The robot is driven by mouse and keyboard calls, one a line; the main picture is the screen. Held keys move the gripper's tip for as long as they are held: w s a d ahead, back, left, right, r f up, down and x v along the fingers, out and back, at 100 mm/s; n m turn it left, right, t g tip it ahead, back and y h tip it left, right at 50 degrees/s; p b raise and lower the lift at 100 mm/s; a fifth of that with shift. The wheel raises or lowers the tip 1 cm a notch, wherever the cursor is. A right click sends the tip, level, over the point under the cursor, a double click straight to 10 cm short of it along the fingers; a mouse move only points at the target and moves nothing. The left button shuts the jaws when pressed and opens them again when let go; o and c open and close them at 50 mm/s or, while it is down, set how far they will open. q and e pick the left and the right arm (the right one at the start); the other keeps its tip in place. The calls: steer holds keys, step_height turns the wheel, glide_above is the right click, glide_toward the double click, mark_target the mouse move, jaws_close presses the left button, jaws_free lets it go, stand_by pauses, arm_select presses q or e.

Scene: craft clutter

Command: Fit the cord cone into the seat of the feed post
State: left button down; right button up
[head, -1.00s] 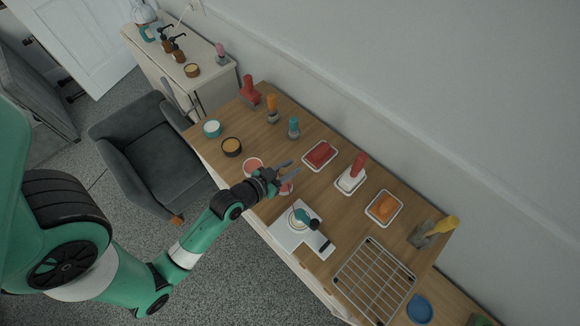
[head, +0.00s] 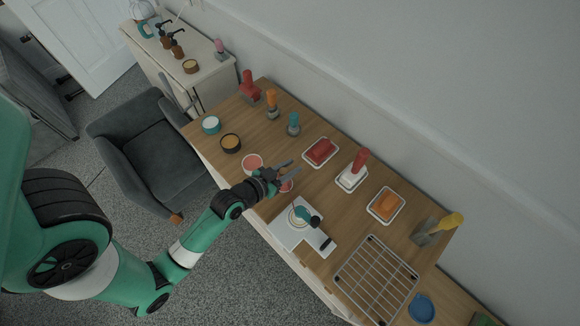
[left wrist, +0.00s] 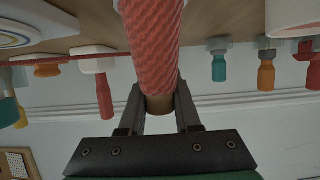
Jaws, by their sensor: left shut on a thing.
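My left gripper (head: 287,170) is over the wooden table, near its front edge. In the left wrist view it is shut on the brown core end of the cord cone (left wrist: 152,40), which is wrapped in ribbed coral-red cord. The cone's far end runs out of that view. In the head view, a pink patch (head: 287,186) shows below the fingers; I cannot tell whether it is the cone. A white plate (head: 285,236) with a round part and a teal and dark piece stands to the gripper's right; I cannot tell whether it is the feed post. My right gripper is not in view.
A pink-filled bowl (head: 252,163) stands left of the gripper. Behind are a red block in a dish (head: 320,151), a red-handled brush (head: 357,163) and an orange block (head: 386,204). A wire rack (head: 375,280) lies at right. Bare wood (head: 325,195) shows between them.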

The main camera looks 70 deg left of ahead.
arm_select(q)
steer(key=c, duration=0.5)
jaws_free()
steer(key=shift+c, duration=0.2)
steer(key=p+v, duration=0.1)
steer(key=v, duration=1)
steer(key=shift+s, duration=0.3)
steer(key=shift+r, duration=0.1)
